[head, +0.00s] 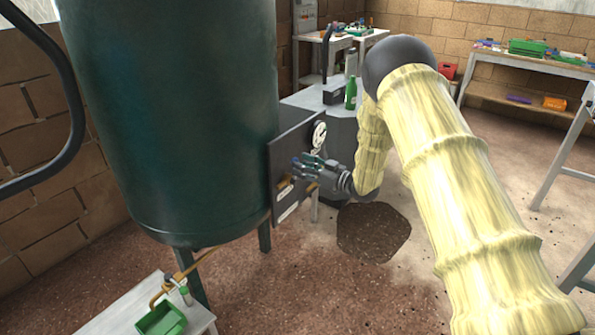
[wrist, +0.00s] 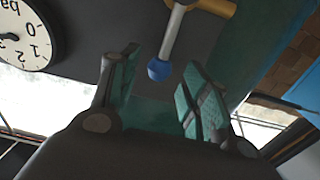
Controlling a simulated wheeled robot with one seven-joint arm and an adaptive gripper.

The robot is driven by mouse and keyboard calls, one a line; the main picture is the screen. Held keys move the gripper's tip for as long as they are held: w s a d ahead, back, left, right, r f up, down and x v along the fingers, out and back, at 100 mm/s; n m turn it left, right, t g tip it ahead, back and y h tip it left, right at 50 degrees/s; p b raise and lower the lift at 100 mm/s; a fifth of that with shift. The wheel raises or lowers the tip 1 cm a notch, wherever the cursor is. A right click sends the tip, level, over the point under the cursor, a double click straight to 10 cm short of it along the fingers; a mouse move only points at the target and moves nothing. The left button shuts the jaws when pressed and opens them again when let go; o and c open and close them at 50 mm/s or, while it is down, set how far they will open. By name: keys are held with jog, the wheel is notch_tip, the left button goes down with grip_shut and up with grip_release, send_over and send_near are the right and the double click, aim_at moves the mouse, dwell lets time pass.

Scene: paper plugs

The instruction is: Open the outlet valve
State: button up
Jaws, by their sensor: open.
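A valve lever (wrist: 174,34) with a blue ball end (wrist: 158,69) and a brass body (wrist: 216,6) shows at the top of the wrist view. My gripper (head: 304,168) is open in front of the dark panel (head: 287,150) beside the green tank. In the wrist view its two green-padded fingers (wrist: 160,66) stand on either side of the blue ball, with gaps left and right. I cannot tell how deep the ball sits between them. Brass fittings (head: 312,187) show below my gripper in the head view. The panel labels are too small to read.
A round gauge (head: 319,135) is on the panel above my gripper; it fills the left of the wrist view (wrist: 24,38). The large green tank (head: 175,110) stands left. A low table (head: 113,318) holds a green tray (head: 162,320).

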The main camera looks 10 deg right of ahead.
jog(key=shift+x, duration=1.15)
jog(key=c, duration=0.7)
jog(key=shift+c, duration=0.2)
